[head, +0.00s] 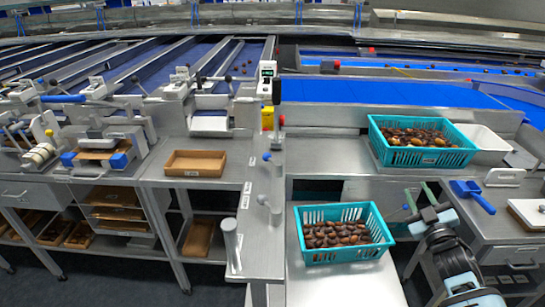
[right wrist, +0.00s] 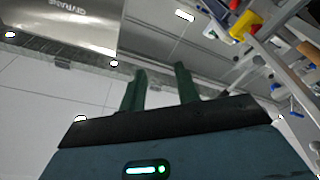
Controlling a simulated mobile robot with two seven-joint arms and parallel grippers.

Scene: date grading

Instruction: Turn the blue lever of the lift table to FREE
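A small lever with a blue ball knob (head: 267,157) stands at the edge of the steel bench, left of the crates in the head view. Another small blue knob (head: 405,207) shows just left of my right gripper. I cannot tell which is the lift table's lever, and no FREE mark is readable. The steel top (head: 330,290) under the lower teal crate (head: 347,258) looks like the lift table. My right gripper (head: 417,188) is at the right of that crate, fingers apart. It also shows open and empty in the right wrist view (right wrist: 160,68). My left gripper is out of view.
A second teal crate of dates (head: 422,157) stands on the bench behind, beside a white tub (head: 488,143). A blue scoop (head: 474,195) lies right of my right gripper.

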